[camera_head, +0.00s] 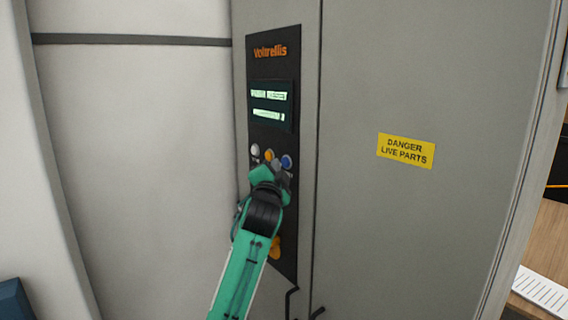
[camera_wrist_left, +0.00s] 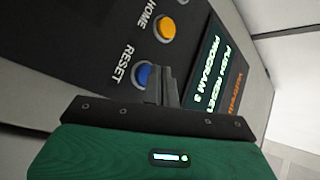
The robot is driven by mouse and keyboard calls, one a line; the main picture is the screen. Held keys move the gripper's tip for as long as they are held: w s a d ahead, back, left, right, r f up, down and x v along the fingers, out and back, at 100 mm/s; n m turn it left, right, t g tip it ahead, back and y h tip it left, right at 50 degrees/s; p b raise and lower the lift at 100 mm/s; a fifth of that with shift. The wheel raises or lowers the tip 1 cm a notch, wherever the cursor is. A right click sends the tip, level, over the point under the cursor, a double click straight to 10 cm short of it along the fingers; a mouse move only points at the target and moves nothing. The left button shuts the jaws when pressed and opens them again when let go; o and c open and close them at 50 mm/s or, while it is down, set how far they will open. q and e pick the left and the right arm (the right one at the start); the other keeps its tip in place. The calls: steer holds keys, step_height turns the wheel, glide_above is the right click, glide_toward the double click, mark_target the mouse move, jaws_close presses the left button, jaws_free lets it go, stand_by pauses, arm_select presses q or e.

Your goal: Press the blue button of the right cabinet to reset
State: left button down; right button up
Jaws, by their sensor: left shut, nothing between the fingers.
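The grey cabinet (camera_head: 430,230) has a black control panel (camera_head: 262,60) with a lit display. The blue button (camera_head: 287,162) is the right one in a row with an orange button (camera_head: 269,156) and a white button (camera_head: 254,150). In the left wrist view the blue button (camera_wrist_left: 143,75) is labelled RESET, and the display reads PUSH RESET, PROGRAM 3. My left gripper (camera_wrist_left: 168,84) is shut and empty, its fingertips right beside the blue button's edge, partly covering it. I cannot tell whether they touch it. My right gripper is not in view.
The orange HOME button (camera_wrist_left: 162,30) is close to the fingers. A yellow danger label (camera_head: 406,150) is on the cabinet door. An orange knob (camera_head: 275,247) shows low on the panel behind my arm. A wooden surface with a keyboard (camera_head: 541,291) is at the right.

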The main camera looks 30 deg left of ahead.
arm_select(q)
steer(key=shift+w+d, duration=0.25)
steer(key=shift+w, duration=0.25)
stand_by(0.7)
stand_by(0.3)
steer(key=shift+s+a+p, duration=0.3)
steer(key=shift+s+p, duration=0.1)
steer(key=shift+s, duration=0.3)
steer(key=shift+s, duration=0.1)
steer(key=s, duration=0.1)
steer(key=s+a+p, duration=0.1)
steer(key=s, duration=0.1)
steer(key=s+a, duration=0.1)
steer(key=shift+s, duration=0.25)
stand_by(0.5)
